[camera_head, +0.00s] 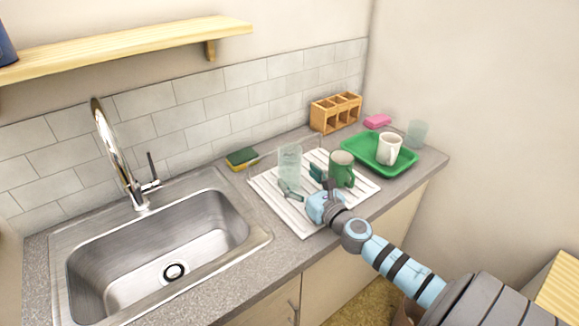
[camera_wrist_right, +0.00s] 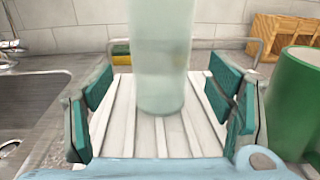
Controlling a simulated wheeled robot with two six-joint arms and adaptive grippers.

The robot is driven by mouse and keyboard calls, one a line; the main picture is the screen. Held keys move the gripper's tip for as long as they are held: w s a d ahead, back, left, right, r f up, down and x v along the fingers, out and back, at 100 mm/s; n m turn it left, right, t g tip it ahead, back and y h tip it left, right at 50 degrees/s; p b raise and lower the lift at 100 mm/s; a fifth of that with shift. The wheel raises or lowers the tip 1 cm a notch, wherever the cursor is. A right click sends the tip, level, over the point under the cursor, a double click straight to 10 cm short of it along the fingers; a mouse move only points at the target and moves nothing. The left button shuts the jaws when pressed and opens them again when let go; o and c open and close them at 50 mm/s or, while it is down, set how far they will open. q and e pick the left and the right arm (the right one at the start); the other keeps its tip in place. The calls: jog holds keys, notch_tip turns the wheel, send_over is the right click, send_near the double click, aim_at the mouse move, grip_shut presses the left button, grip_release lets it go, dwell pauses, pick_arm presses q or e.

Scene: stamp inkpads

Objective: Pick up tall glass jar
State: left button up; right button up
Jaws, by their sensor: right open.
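The tall glass jar (camera_head: 289,165) stands upright on the white ribbed drainboard (camera_head: 281,207). In the right wrist view the jar (camera_wrist_right: 161,60) stands straight ahead, centred between the two fingers, and its top is cut off. My right gripper (camera_head: 302,181) is open, with its teal finger pads spread to either side of the line to the jar. In the right wrist view the gripper (camera_wrist_right: 159,98) holds nothing, and the jar is just beyond or between the fingertips, with no contact visible. My left gripper does not show.
A green mug (camera_head: 342,170) stands close to the right finger. A green tray (camera_head: 365,158) holds a white mug (camera_head: 389,149). The sink (camera_head: 160,252) is left.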

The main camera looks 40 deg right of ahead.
aim_at(290, 168)
jog(key=w, duration=0.5)
jog(key=shift+w+d+f, duration=0.1)
jog(key=shift+d+f, duration=0.1)
jog(key=shift+d, duration=0.05)
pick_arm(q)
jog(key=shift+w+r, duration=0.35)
pick_arm(e)
jog(key=c, duration=1.7)
pick_arm(q)
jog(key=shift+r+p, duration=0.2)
jog(key=shift+p, duration=0.25)
pick_arm(e)
jog(key=shift+o, duration=0.2)
jog(key=shift+r, duration=0.2)
